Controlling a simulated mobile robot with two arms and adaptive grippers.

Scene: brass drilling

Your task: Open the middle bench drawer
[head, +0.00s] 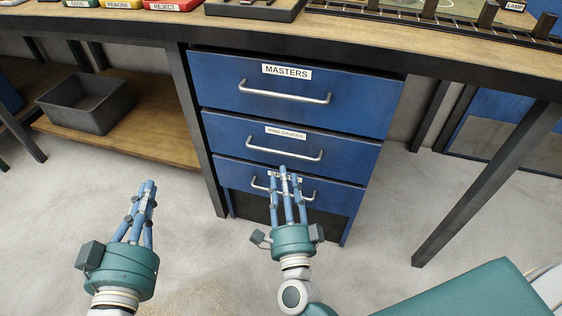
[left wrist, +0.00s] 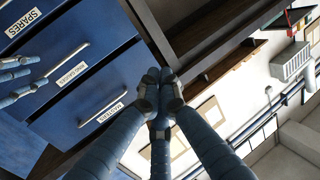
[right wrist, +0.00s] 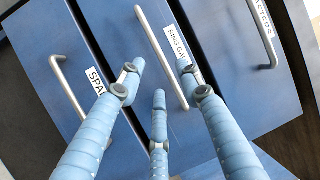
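The middle drawer (head: 225,130), labelled RING GAUGES, is blue and shut, with a silver bar handle (head: 285,154). In the right wrist view, this handle (right wrist: 160,55) runs between the spread fingertips, and nothing is gripped. My right gripper (head: 284,180) is open, its fingers pointing up toward the drawers just below the middle handle. It covers part of the bottom drawer and its label in the head view. Whether it touches anything, I cannot tell. My left gripper (head: 146,190) is empty, left of the drawer unit; its fingertips (left wrist: 160,92) are drawn together in the left wrist view.
The top drawer (head: 215,80), labelled MASTERS, and the bottom drawer (head: 230,173) are shut. A grey bin (head: 87,118) stands on a low wooden shelf (head: 165,135) to the left. A black bench leg (head: 470,200) stands at right. Floor in front is clear.

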